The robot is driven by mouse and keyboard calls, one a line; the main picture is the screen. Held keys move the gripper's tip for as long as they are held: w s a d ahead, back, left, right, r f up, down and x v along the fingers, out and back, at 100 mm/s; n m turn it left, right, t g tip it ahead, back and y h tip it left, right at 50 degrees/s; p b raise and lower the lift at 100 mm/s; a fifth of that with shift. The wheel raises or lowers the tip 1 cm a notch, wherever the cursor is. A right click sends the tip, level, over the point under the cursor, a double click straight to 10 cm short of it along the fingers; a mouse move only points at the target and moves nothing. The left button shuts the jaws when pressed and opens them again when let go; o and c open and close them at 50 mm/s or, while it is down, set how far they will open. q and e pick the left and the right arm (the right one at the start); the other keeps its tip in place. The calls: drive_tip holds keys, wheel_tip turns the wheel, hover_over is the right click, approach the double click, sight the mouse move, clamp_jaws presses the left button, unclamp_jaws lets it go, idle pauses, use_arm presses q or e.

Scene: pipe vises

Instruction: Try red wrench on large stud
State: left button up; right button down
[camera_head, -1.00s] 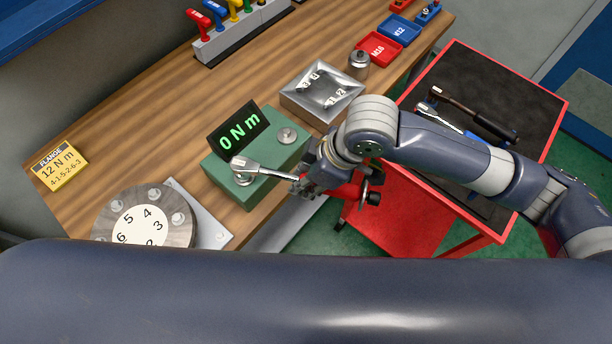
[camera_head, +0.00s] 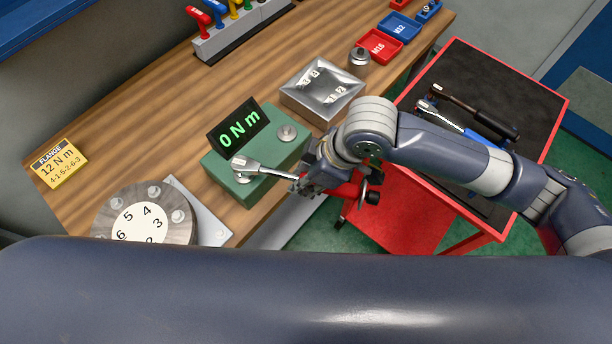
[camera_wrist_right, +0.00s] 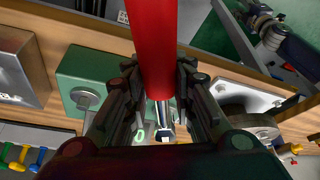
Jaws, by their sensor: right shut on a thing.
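My right gripper (camera_head: 305,184) is shut on the red wrench, whose silver head (camera_head: 243,165) reaches left over the green tester block (camera_head: 232,190). The red handle (camera_wrist_right: 155,40) runs between the fingers in the right wrist view. The wrench head is over the block's left stud and hides it; I cannot tell if it is fully seated. The other stud (camera_head: 287,133), a round grey one, stands bare at the block's right end. The display (camera_head: 238,129) reads 0 N m. My left gripper is out of view.
A numbered round flange (camera_head: 140,220) stands at the bench's front left, near a yellow 12 N m card (camera_head: 58,164). A metal tray (camera_head: 322,92) lies behind the block. A red cart (camera_head: 400,215) holds other tools at right. Bare wood lies behind the display.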

drive_tip(key=shift+s+d+f+p, duration=0.1)
drive_tip(key=shift+f+p, duration=0.1)
drive_tip(key=shift+p, duration=0.2)
idle(1.1)
drive_tip(key=shift+s+r+p, duration=0.1)
drive_tip(key=shift+s+p, duration=0.15)
drive_tip(key=shift+p, duration=0.25)
drive_tip(key=shift+s+m+p, duration=0.25)
drive_tip(key=shift+m+p, duration=0.15)
drive_tip(key=shift+p, duration=0.05)
drive_tip(key=shift+s+a+p, duration=0.2)
drive_tip(key=shift+a+p, duration=0.05)
drive_tip(key=shift+p, duration=0.1)
drive_tip(key=shift+a+r+m+t, duration=0.1)
drive_tip(key=shift+m+t, duration=0.2)
idle(0.4)
drive_tip(key=shift+s+a+m+p, duration=0.1)
drive_tip(key=shift+s+m+p, duration=0.2)
drive_tip(key=shift+p, duration=0.4)
drive_tip(key=shift+s, duration=0.1)
